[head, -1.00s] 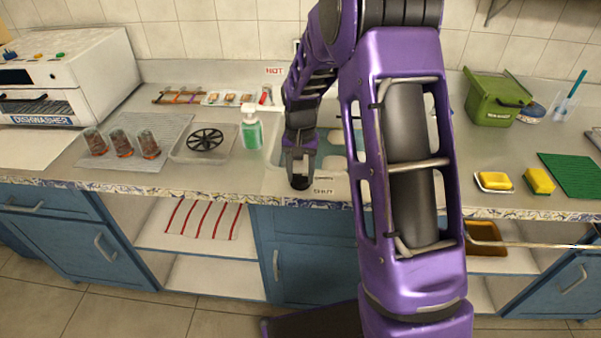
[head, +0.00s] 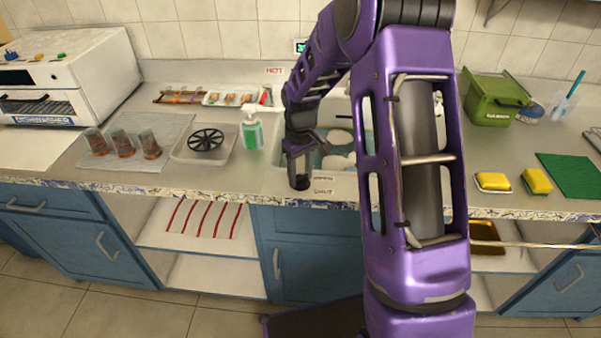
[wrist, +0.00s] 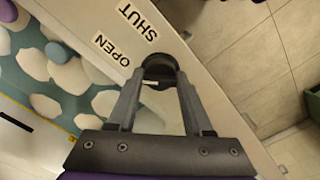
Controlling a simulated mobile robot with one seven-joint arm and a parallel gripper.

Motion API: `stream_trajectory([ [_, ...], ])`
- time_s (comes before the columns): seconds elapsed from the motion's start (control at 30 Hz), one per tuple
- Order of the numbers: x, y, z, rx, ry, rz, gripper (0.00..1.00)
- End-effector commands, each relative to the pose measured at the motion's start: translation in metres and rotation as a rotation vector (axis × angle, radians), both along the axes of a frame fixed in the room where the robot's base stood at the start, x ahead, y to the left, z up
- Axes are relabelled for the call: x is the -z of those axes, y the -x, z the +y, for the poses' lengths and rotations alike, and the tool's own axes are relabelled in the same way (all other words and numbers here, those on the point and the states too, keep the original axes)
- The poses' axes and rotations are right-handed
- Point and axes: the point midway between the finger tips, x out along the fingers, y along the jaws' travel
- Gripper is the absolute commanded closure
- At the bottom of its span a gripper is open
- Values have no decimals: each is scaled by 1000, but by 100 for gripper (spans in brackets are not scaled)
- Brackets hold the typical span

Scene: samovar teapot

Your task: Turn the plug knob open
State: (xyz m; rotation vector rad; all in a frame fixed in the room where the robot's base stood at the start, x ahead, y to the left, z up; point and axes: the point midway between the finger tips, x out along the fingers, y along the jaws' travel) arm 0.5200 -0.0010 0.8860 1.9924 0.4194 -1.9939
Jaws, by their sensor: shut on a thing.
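The plug knob is a dark round knob on the front rim of the sink, seen in the head view (head: 300,185) and the wrist view (wrist: 159,65). My gripper (wrist: 160,84) is shut on it, one finger on each side, pointing down in the head view. The OPEN label (wrist: 110,50) and the SHUT label (wrist: 137,21) lie beside the knob on the white rim. My gripper partly hides the knob.
The sink basin (head: 342,139) holds bluish water with pale plates or foam. A soap bottle (head: 251,130) and a clear tub with a black disc (head: 206,139) stand left of it. Yellow sponges (head: 537,181) lie to the right.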

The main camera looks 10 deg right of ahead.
Motion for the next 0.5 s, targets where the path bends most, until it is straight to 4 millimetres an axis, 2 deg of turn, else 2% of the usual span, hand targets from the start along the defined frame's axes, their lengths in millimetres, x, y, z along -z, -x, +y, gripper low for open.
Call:
stream_trajectory([
  [0.5,-1,-1,0,-75,0,-2,100],
])
